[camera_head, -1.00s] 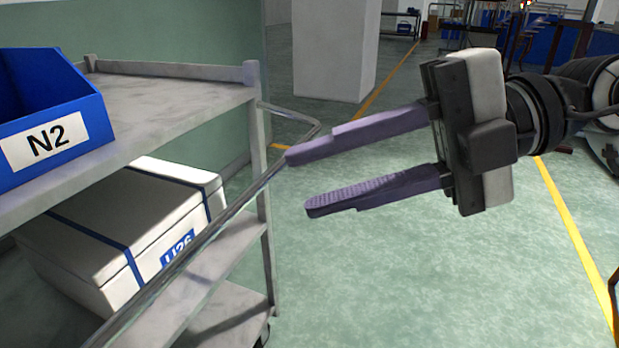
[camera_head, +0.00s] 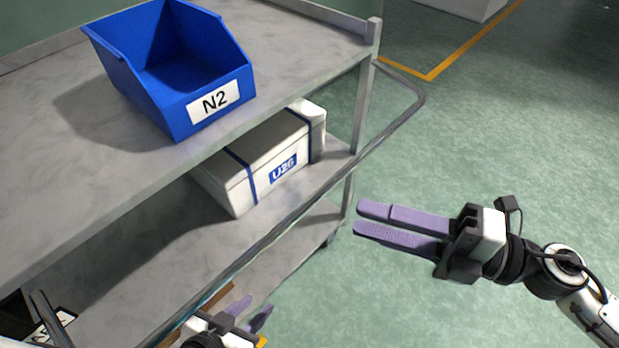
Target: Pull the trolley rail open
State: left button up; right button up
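The grey metal trolley (camera_head: 310,45) fills the left and middle of the head view. Its round rail (camera_head: 290,217) runs along the near side from lower left and bends back to the far right corner post. My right gripper (camera_head: 358,217) is to the right of the rail, apart from it and over the floor. Its purple fingers are a little apart with nothing between them. My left gripper (camera_head: 260,302) is at the bottom edge, just right of the rail's lower part. Its two purple fingers are apart and empty. Its arm is mostly out of frame.
A blue bin (camera_head: 165,75) marked N2 stands on the top shelf. A white box (camera_head: 240,185) marked U26 with blue straps stands on the shelf below. The green floor (camera_head: 480,150) at the right is clear, with a yellow line.

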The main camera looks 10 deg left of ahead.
aim_at(309, 200)
jog(key=p+x, duration=0.1)
jog(key=x, duration=0.9)
jog(key=shift+a, duration=0.1)
grip_shut()
